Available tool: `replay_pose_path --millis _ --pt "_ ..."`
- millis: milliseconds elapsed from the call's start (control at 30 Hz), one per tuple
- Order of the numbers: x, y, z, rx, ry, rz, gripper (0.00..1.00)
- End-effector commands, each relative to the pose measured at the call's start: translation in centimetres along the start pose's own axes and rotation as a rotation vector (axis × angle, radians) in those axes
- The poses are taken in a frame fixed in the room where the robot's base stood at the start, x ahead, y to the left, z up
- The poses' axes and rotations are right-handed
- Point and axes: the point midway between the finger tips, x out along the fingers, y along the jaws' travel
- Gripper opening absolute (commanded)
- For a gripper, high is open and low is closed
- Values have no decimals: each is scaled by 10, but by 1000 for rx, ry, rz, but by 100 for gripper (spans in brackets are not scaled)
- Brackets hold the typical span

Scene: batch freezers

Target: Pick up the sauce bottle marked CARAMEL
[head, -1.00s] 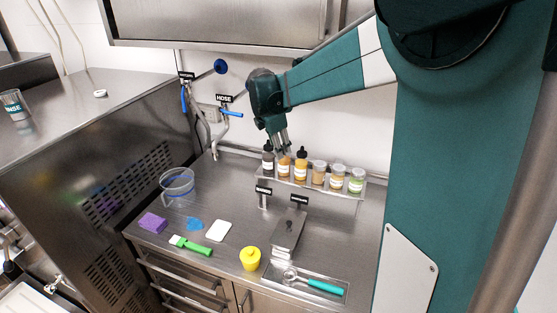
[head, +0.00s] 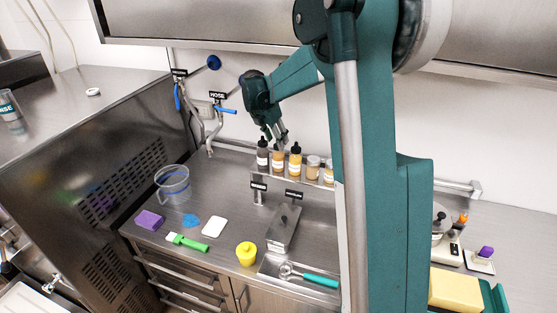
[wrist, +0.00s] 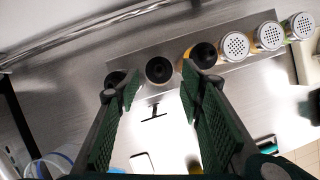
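Three sauce bottles with dark caps stand upright in a rack (head: 255,183) at the back of the counter: a dark brown one (head: 263,156), an amber one in the middle (head: 278,162) and a yellow-orange one (head: 295,164). Their labels are too small to read, so I cannot tell which is marked CARAMEL. My gripper (head: 278,143) is above the middle bottle. In the wrist view my gripper (wrist: 160,88) is open and empty, with the middle bottle's cap (wrist: 159,70) between and just beyond its fingertips. The yellow-orange bottle's cap (wrist: 203,56) is close by the right finger.
Several shakers (wrist: 268,37) stand to the right in the same rack, partly hidden by my arm in the head view. A clear jug (head: 172,182), a yellow pot (head: 247,253) and a green-handled brush (head: 188,242) are on the counter. A wall hose (head: 212,130) hangs left.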

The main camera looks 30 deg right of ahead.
Motion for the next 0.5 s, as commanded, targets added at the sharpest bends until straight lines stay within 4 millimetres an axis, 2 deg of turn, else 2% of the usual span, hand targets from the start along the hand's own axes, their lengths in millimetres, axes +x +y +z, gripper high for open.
replay_pose_path --millis 267,500 --pt "9 0 0 1 0 0 38" --pt "37 0 1 2 0 0 38"
